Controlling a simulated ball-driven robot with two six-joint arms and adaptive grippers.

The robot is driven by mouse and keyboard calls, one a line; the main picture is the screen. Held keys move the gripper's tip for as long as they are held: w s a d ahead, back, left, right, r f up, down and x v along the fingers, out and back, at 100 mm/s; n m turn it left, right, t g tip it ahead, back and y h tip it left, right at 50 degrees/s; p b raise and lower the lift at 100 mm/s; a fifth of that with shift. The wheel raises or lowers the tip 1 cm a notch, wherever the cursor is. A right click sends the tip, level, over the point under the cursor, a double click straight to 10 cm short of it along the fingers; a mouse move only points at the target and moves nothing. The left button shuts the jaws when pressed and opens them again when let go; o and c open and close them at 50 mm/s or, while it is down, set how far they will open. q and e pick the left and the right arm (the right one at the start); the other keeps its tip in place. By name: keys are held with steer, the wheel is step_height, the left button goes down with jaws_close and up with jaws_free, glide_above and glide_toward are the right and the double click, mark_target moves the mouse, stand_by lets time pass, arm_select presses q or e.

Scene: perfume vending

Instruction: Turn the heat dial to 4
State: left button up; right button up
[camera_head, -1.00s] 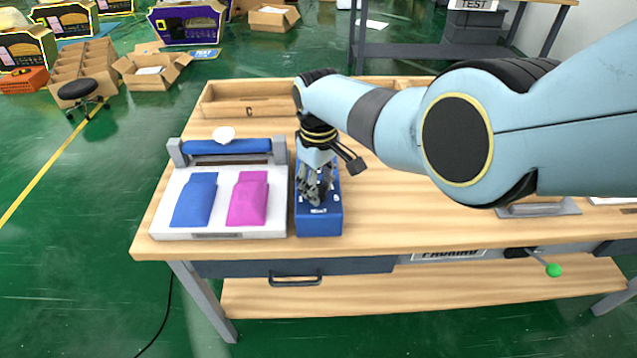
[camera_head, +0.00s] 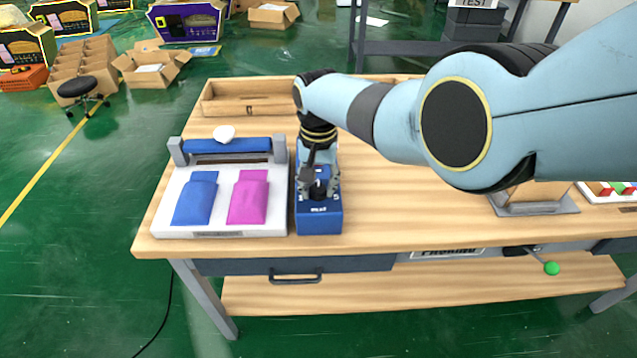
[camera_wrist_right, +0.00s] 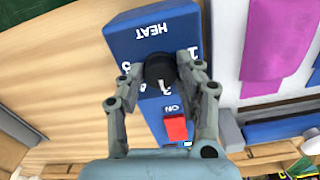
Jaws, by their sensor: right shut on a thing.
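The blue heat control box (camera_head: 320,222) stands on the table beside the white sealer, and it fills the middle of the right wrist view (camera_wrist_right: 150,38). It is marked HEAT and has printed numbers around a round black dial (camera_wrist_right: 160,68). My right gripper (camera_wrist_right: 161,74) is shut on the dial, one finger on each side. In the head view the right gripper (camera_head: 319,188) reaches down over the box from above and partly hides the dial. I cannot make out which number the dial points to. My left gripper is not in view.
A red switch (camera_wrist_right: 176,128) marked ON sits close to the fingers on the box. The white sealer (camera_head: 178,232) with a blue pouch (camera_head: 195,198) and a pink pouch (camera_head: 248,197) is just left. A wooden tray (camera_head: 225,106) lies behind.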

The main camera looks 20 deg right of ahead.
mark_target(318, 187)
steer(key=m, duration=0.4)
steer(key=shift+m, duration=2.8)
steer(key=o, duration=1.2)
steer(key=shift+c, duration=0.2)
step_height(318, 187, up, 12)
